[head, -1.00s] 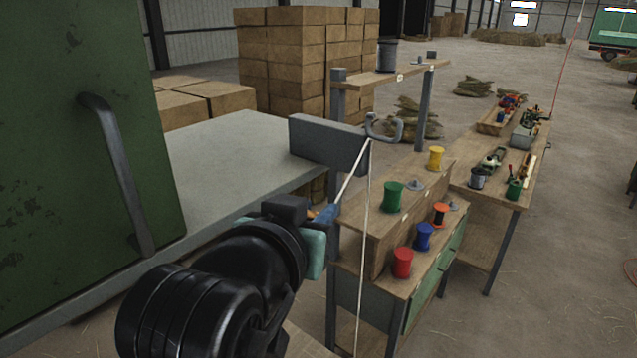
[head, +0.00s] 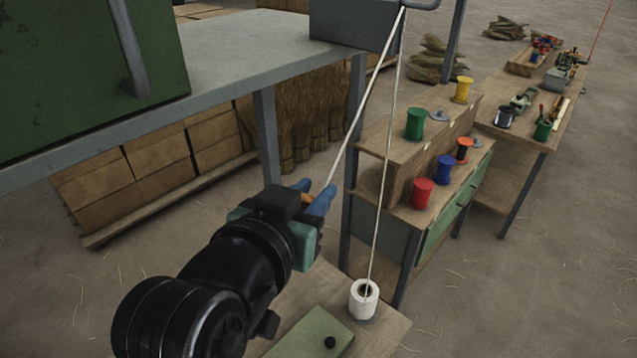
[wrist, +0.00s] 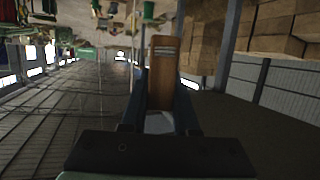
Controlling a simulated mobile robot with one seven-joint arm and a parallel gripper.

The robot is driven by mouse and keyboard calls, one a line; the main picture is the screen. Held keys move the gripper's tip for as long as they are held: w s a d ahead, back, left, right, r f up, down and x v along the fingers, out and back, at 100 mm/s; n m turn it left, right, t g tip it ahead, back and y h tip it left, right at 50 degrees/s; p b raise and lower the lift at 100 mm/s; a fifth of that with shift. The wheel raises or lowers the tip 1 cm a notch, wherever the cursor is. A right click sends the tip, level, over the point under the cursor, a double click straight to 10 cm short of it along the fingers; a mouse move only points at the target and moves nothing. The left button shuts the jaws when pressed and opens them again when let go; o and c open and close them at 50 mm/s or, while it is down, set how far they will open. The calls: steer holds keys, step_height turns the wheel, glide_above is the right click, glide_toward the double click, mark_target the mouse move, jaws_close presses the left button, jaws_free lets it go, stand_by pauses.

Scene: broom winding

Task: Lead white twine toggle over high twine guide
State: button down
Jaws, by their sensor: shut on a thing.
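My gripper (head: 311,194) has blue fingertips shut on the toggle (head: 307,198), which looks orange-brown. In the wrist view the toggle (wrist: 163,75) stands as a wooden bar between the fingers. White twine (head: 357,115) runs taut from the toggle up to the high twine guide (head: 424,4), a grey metal hook cut off by the top edge. There the twine bends and drops to the white spool (head: 364,299) on a low wooden surface. Exactly how the twine sits in the guide is too small to tell. My gripper is well below the guide, to its left.
A grey table (head: 240,50) with a green cabinet (head: 70,80) stands behind and left. A wooden bench with coloured spools, including a red one (head: 423,194), stands to the right. A green plate with a black knob (head: 312,335) lies near the white spool.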

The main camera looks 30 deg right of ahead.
steer(key=s+a+f+b, duration=0.1)
steer(key=a+f+b, duration=0.2)
steer(key=f+b, duration=1.1)
steer(key=s+a+f+b, duration=0.1)
steer(key=a+f+b, duration=0.3)
steer(key=f+b, duration=1)
step_height(320, 180, down, 2)
steer(key=shift+s+f+b, duration=0.25)
steer(key=shift+s+b, duration=0.05)
steer(key=shift+b, duration=0.05)
steer(key=shift+a, duration=0.2)
